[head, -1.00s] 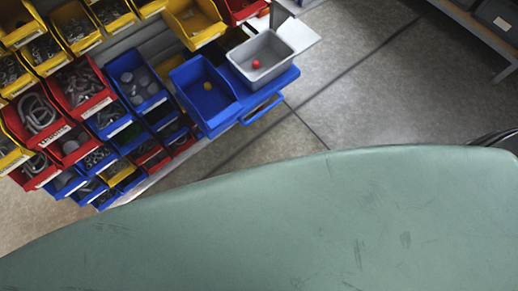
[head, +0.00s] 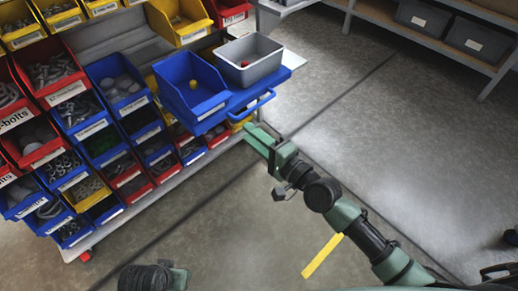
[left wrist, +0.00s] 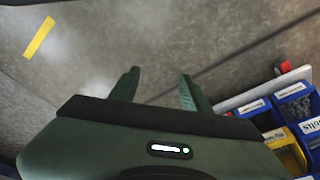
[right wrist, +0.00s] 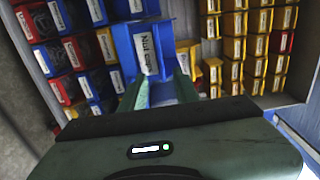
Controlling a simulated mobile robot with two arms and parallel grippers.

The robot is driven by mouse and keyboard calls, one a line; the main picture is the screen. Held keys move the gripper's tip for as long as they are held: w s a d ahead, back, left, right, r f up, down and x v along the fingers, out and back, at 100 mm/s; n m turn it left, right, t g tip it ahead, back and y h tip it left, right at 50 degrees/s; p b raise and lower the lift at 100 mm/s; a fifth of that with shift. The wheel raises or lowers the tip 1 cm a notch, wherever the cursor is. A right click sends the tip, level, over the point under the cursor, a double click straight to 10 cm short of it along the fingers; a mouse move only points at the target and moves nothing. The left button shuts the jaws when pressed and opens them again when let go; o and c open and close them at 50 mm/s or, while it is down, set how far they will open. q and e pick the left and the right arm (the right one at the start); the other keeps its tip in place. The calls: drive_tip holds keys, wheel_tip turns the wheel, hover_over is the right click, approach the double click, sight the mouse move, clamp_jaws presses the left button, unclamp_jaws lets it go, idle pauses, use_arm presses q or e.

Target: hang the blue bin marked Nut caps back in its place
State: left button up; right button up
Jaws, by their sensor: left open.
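The blue bin marked Nut caps shows its label in the right wrist view (right wrist: 146,48), just beyond my right fingertips. My right gripper (head: 259,138) is below and right of that bin, near the tray's handle. In the right wrist view its fingers (right wrist: 164,88) are apart, with no bin clearly between them. My left gripper (left wrist: 158,85) is open and empty over the floor.
A grey bin (head: 250,72) with a red ball stands right beside the blue bin. The blue tray (head: 240,98) has a protruding handle. The rack of red, blue and yellow bins has a bare grey panel (head: 118,38).

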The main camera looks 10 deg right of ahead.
approach(216, 106)
drive_tip(key=w, duration=0.1)
use_arm(q)
drive_tip(key=shift+r+b, duration=0.4)
drive_tip(key=shift+r, duration=1.2)
use_arm(e)
drive_tip(key=shift+w+a, duration=0.75)
drive_tip(key=shift+a, duration=0.2)
drive_tip(key=shift+w, duration=0.1)
use_arm(q)
drive_tip(key=shift+r, duration=0.25)
use_arm(e)
drive_tip(key=shift+w+a, duration=0.25)
drive_tip(key=shift+w+a, duration=0.1)
drive_tip(key=shift+w, duration=0.1)
use_arm(q)
drive_tip(key=shift+s+r, duration=0.1)
drive_tip(key=shift+r, duration=0.2)
use_arm(e)
drive_tip(key=shift+w+a, duration=0.15)
use_arm(q)
drive_tip(key=shift+a+r+b, duration=0.1)
drive_tip(key=shift+r+b, duration=0.3)
drive_tip(key=shift+r, duration=0.35)
use_arm(e)
drive_tip(key=shift+w+a, duration=0.4)
drive_tip(key=shift+w, duration=0.15)
